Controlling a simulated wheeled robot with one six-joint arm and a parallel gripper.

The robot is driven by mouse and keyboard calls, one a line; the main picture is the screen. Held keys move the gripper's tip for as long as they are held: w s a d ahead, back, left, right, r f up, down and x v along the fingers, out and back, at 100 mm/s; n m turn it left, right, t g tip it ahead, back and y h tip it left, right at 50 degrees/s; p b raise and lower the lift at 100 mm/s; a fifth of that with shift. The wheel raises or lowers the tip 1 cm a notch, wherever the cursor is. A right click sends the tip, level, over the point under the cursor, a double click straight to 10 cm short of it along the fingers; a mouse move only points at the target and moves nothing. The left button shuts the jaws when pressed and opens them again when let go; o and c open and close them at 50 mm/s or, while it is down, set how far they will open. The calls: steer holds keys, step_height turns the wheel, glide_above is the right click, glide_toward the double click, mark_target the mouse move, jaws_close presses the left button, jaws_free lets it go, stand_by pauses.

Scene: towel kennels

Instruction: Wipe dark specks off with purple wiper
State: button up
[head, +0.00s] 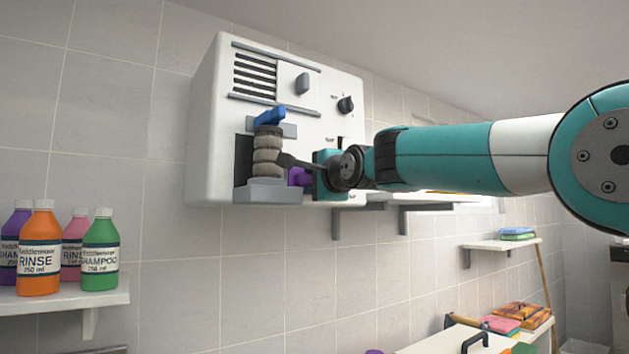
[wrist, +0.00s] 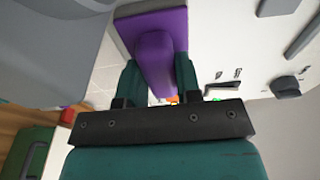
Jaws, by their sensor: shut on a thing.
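The purple wiper shows in the head view (head: 297,177) as a small patch at the front of the white wall-mounted unit (head: 213,130). The wrist view shows the wiper (wrist: 150,25) larger, its purple handle between the two fingers and its wide head beyond them. My gripper (wrist: 157,82) is shut on this handle. In the head view my gripper (head: 310,178) is beside the unit's lower front, partly behind my own wrist. I cannot make out any dark specks in either view. Whether the wiper touches a surface cannot be told.
The unit has a slotted vent (head: 255,76), knobs (head: 346,104) and a stacked beige-grey roll (head: 267,152) with a blue piece (head: 270,117) above it. Bottles (head: 100,255) stand on a shelf (head: 65,309) at left. Another shelf (head: 500,244) is at right.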

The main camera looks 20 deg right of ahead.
steer(key=shift+f, duration=0.3)
steer(key=shift+s+d+b, duration=0.3)
steer(key=shift+s+b, duration=0.35)
steer(key=shift+s, duration=0.3)
steer(key=shift+s+d+b, duration=0.3)
steer(key=shift+s+b, duration=0.4)
steer(key=shift+s, duration=0.2)
steer(key=shift+s+d+b, duration=0.3)
steer(key=shift+s+b, duration=0.35)
steer(key=shift+s, duration=0.3)
steer(key=shift+s, duration=0.1)
steer(key=s+b, duration=0.1)
steer(key=s+d, duration=0.1)
steer(key=shift+s+b, duration=0.35)
steer(key=shift+b, duration=0.05)
steer(key=shift+s, duration=0.1)
